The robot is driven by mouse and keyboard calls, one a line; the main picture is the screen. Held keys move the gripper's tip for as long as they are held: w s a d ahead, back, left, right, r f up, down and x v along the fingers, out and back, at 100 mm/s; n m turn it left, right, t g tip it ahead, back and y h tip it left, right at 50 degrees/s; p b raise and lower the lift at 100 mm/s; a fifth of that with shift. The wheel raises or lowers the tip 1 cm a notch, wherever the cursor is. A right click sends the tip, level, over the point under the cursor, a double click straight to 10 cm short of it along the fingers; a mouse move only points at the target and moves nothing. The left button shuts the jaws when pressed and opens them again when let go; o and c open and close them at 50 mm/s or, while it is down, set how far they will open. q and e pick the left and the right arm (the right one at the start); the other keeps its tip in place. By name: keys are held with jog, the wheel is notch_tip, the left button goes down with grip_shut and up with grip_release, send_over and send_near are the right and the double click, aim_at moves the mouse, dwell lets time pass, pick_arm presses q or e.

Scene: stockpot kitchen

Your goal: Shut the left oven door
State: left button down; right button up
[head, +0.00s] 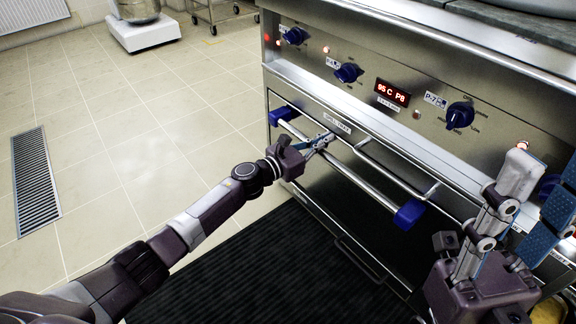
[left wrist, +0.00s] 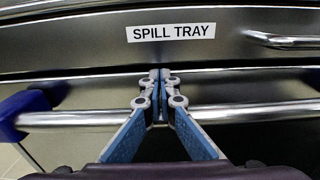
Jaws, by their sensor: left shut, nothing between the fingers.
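Contact is unclear. My right gripper (head: 545,175) is open and empty at the right, before the oven front.
The spill tray handle (head: 400,172) juts out above the door bar. Blue knobs (head: 348,73) and a red display (head: 392,93) line the control panel. A black mat (head: 250,270) lies before the oven. The tiled floor at left is clear around a drain grate (head: 36,180).

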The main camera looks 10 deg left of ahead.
pick_arm(q)
jog(key=shift+w+r, duration=0.25)
jog(key=shift+r, duration=0.2)
jog(key=shift+s, duration=0.1)
jog(key=v, duration=1.2)
jog(key=shift+s+f, duration=0.2)
jog(key=shift+f, duration=0.3)
